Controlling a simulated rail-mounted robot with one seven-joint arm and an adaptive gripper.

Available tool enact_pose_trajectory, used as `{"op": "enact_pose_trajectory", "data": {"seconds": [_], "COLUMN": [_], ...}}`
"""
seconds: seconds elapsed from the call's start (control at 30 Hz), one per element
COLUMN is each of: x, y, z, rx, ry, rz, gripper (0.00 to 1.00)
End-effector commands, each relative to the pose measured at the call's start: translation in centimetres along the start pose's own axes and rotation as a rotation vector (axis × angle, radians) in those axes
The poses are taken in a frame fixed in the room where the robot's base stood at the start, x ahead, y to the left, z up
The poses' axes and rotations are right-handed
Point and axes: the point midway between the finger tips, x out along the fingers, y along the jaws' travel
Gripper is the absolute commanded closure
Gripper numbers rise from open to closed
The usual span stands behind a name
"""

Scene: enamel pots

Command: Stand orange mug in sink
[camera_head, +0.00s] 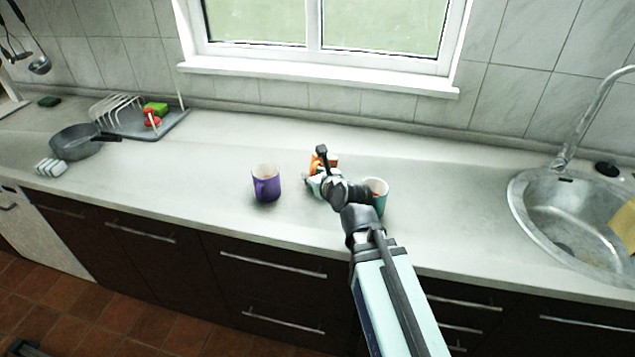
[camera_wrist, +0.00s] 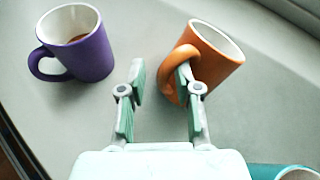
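In the head view the orange mug (camera_head: 333,160) is mostly hidden behind my gripper. The metal sink (camera_head: 532,215) is at the far right of the counter, well away from the mug.
A purple mug (camera_head: 267,184) stands left of my gripper, also in the wrist view (camera_wrist: 88,52). A teal mug (camera_head: 379,197) stands close on the right, beside my arm. A pan (camera_head: 75,143) and dish rack (camera_head: 120,112) are far left. The counter (camera_head: 450,210) before the sink is clear.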

Motion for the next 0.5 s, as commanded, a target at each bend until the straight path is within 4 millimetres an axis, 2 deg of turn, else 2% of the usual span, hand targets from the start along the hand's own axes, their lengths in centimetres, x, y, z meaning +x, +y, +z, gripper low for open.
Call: {"op": "enact_pose_trajectory", "data": {"seconds": [0.03, 0.5], "x": [0.3, -0.8], "y": [0.1, 0.1], "z": [-0.6, -0.4], "rx": [-0.002, -0.003], "ry": [-0.003, -0.005], "rz": [0.001, 0.005], "gripper": [0.67, 0.67]}}
